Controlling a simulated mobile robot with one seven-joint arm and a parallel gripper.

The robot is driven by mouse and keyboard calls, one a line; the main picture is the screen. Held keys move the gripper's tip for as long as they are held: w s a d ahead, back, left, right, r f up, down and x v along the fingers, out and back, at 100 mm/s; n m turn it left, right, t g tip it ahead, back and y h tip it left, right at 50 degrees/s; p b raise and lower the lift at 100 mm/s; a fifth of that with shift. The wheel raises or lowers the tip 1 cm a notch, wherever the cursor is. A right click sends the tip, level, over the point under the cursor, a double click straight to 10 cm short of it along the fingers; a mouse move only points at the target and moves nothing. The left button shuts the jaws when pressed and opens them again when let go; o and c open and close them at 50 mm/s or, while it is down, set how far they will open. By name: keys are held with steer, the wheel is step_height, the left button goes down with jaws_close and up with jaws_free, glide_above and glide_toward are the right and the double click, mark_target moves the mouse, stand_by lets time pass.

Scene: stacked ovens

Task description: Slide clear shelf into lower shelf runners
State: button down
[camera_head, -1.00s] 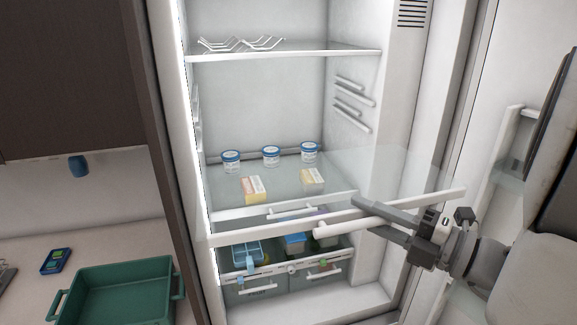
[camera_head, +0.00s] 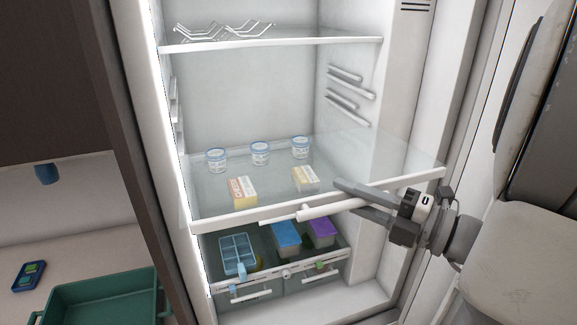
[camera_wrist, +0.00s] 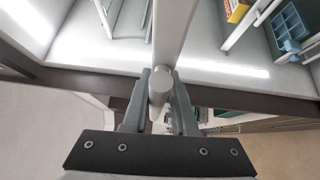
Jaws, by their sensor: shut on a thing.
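The clear shelf (camera_head: 400,150) is a glass panel with a white front bar. It is held tilted at the refrigerator's opening, its right end higher in the picture and sticking out past the right wall. My gripper (camera_head: 345,195) is shut on the shelf's white front part, right of its middle. In the wrist view a white bar (camera_wrist: 172,35) runs between my gripper's fingers (camera_wrist: 160,88). Paired runners show on the right wall: upper ones (camera_head: 345,75) and lower ones (camera_head: 347,103). The left runners (camera_head: 175,105) are seen edge-on. I cannot tell whether the shelf's rear touches anything.
A glass shelf with a wire rack (camera_head: 225,32) is above. Tubs (camera_head: 260,153) and butter-like boxes (camera_head: 242,191) show through the clear shelf. Below is a drawer with an ice tray (camera_head: 238,255) and lidded boxes (camera_head: 287,237). The open door (camera_head: 485,170) is right; a green bin (camera_head: 100,300) is left.

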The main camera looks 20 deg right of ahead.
mark_target(325, 167)
steer(key=shift+w, duration=0.1)
steer(key=shift+t, duration=0.3)
steer(key=shift+w+f, duration=0.2)
steer(key=shift+w, duration=4.25)
steer(key=w, duration=2)
steer(key=shift+f, duration=0.35)
steer(key=c, duration=0.6)
jaws_free()
steer(key=shift+f, duration=0.15)
